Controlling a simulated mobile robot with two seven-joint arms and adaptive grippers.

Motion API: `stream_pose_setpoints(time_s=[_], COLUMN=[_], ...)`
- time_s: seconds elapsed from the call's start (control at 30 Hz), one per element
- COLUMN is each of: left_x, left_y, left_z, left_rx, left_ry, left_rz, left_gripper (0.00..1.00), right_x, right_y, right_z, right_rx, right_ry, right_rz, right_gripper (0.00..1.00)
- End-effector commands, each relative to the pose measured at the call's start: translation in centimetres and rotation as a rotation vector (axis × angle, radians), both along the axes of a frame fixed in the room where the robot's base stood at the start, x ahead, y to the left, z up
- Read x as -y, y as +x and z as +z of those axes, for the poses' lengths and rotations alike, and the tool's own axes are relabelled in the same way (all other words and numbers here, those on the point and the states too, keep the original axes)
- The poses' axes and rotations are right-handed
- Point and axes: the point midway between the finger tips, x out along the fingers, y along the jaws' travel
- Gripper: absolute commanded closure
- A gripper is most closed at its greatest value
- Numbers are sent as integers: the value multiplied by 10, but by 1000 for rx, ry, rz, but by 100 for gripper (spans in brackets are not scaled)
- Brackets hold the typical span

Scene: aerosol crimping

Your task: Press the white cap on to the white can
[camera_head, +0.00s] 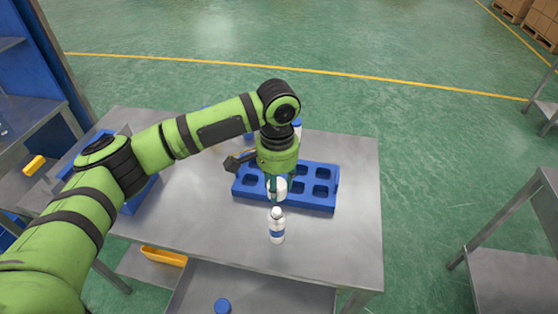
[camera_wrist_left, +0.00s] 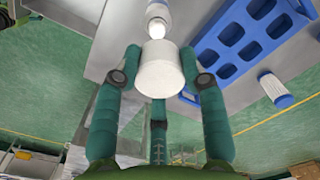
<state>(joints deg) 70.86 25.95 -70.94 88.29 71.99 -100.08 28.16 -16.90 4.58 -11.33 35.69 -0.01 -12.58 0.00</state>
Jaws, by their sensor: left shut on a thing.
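The white can (camera_head: 277,232), with a blue band, stands upright on the metal table near its front edge. Its top also shows in the left wrist view (camera_wrist_left: 157,12), at the upper edge. My left gripper (camera_head: 277,190) points down and is shut on the white cap (camera_head: 279,185). The cap shows large between the fingers in the left wrist view (camera_wrist_left: 160,72). The cap is held apart from the can, slightly behind and above it in the head view. My right gripper is in neither view.
A blue tray (camera_head: 328,201) with several empty pockets lies just behind the can. Another white-and-blue can (camera_wrist_left: 275,90) stands beyond the tray. A blue bin (camera_head: 137,196) is at the table's left. A blue round thing (camera_head: 222,306) lies below. The table's right side (camera_head: 360,215) is clear.

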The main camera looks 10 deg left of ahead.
Motion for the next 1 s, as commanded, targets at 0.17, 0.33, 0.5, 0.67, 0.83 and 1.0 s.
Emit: stream_pose_setpoints(time_s=[0.17, 0.33, 0.5, 0.67, 0.83, 1.0], left_x=[0, 0, 0, 0, 0, 0], left_y=[0, 0, 0, 0, -1, -1], left_z=[-6, -17, -30, -42, -51, -66], left_rx=[0, 0, 0, 1, -2, -2], left_ry=[1, 1, 1, 0, 0, 0], left_rz=[-3, -2, -1, -1, 0, 0], left_gripper=[69, 69, 69, 69, 69, 69], right_x=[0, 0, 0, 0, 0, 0], right_y=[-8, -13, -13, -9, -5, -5], right_z=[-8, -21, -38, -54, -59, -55], right_rx=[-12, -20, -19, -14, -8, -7], right_ry=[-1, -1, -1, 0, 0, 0], right_rz=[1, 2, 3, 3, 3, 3], right_gripper=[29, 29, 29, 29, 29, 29])
